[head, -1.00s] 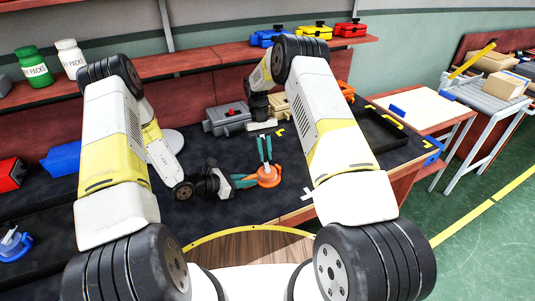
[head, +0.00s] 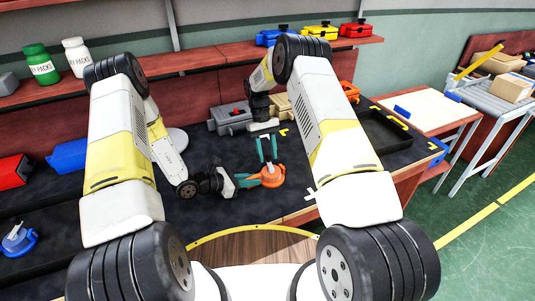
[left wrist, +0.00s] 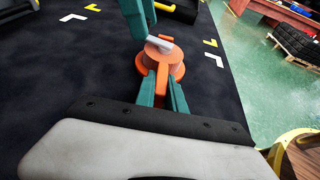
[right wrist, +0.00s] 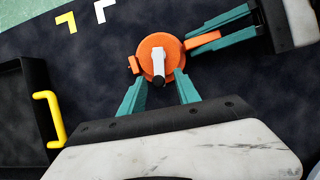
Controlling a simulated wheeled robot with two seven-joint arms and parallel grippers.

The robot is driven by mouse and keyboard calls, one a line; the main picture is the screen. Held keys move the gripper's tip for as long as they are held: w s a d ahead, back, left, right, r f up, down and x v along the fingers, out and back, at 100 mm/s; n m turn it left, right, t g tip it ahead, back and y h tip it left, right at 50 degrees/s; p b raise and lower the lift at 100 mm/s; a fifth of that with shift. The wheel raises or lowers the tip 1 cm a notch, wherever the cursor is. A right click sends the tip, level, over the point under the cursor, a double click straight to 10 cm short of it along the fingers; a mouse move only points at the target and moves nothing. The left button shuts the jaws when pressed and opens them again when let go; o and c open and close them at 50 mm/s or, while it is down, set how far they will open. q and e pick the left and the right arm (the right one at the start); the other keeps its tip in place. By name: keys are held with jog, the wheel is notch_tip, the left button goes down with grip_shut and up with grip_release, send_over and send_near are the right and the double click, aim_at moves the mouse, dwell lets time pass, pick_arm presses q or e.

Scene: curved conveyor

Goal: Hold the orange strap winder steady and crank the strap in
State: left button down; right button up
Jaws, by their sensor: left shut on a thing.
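The orange strap winder (head: 273,180) sits on the dark bench top, with a pale crank on its upper face. It also shows in the left wrist view (left wrist: 172,64) and the right wrist view (right wrist: 153,46). My left gripper (head: 249,181) is shut on the orange tab at the winder's side. My right gripper (head: 267,150) reaches down at the far side of the winder. Its teal fingers (right wrist: 160,78) are apart, with the crank's dark knob (right wrist: 158,80) in the gap between their tips. Whether either finger touches the knob is not clear.
A black tray with a yellow handle (right wrist: 47,118) lies near the winder; it is at the right in the head view (head: 383,130). A blue-and-white device (head: 17,240) sits at far left. Yellow and white corner marks lie on the bench.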

jog(key=shift+r, duration=0.1)
jog(key=v, duration=1.1)
jog(key=shift+w+r, duration=0.2)
jog(key=shift+r, duration=0.15)
pick_arm(q)
jog(key=c, duration=1.3)
grip_release()
